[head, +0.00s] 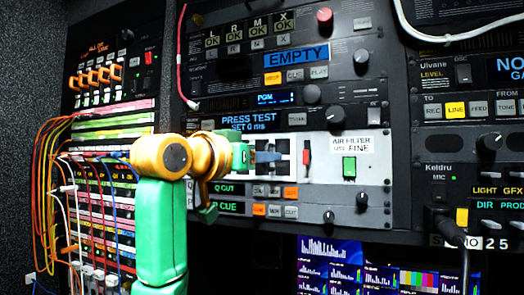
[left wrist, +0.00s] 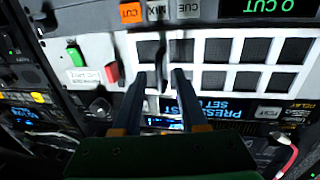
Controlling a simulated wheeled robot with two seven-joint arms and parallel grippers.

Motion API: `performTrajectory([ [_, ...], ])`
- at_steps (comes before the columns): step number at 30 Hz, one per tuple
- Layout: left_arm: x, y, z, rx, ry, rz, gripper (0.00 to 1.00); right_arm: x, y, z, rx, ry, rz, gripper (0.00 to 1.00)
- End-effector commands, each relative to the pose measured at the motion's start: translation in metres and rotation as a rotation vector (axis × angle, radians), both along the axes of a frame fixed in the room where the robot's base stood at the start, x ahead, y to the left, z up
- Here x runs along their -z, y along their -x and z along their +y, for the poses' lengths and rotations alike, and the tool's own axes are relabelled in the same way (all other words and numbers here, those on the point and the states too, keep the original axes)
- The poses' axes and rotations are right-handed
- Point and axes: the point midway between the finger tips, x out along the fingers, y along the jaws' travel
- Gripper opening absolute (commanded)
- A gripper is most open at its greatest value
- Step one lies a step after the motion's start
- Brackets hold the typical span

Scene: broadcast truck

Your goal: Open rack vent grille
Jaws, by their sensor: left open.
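The rack vent grille (left wrist: 226,62) is a white panel with rows of dark square openings, filling the upper right of the left wrist view. In the head view its white panel (head: 322,164) is partly hidden by my left gripper (head: 277,157). A dark upright lever (left wrist: 163,66) stands on the grille near its red-knob end. My open left gripper (left wrist: 160,76) has its two fingers on either side of this lever in the picture. I cannot tell whether they touch it. Whether the slats are open or closed is unclear. My right gripper is not in view.
Beside the grille are a red knob (head: 306,152), a green switch (head: 349,168) and an "AIR FILTER ON FINE" label (head: 351,145). Button rows lie above and below. Patch cables (head: 50,165) hang at the left, and a black microphone (head: 448,255) stands at the lower right.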

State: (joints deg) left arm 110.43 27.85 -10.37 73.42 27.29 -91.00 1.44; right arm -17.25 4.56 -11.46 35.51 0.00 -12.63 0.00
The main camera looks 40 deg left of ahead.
Motion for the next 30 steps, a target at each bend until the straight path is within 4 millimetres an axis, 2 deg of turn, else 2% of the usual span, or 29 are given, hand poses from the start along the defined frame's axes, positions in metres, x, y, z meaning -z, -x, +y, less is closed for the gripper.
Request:
performTrajectory([
  [4, 0.0009, 0.0001, -0.0001, 0.0, 0.0, 0.0, 0.42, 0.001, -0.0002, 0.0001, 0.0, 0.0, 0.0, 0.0],
  [9, 0.0009, 0.0003, -0.0001, 0.0, 0.0, 0.0, 0.0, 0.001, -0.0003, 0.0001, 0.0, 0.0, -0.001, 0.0],
  [30, 0.0008, 0.0003, -0.0001, 0.0, 0.0, 0.0, 0.0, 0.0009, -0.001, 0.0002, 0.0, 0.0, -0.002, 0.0],
])
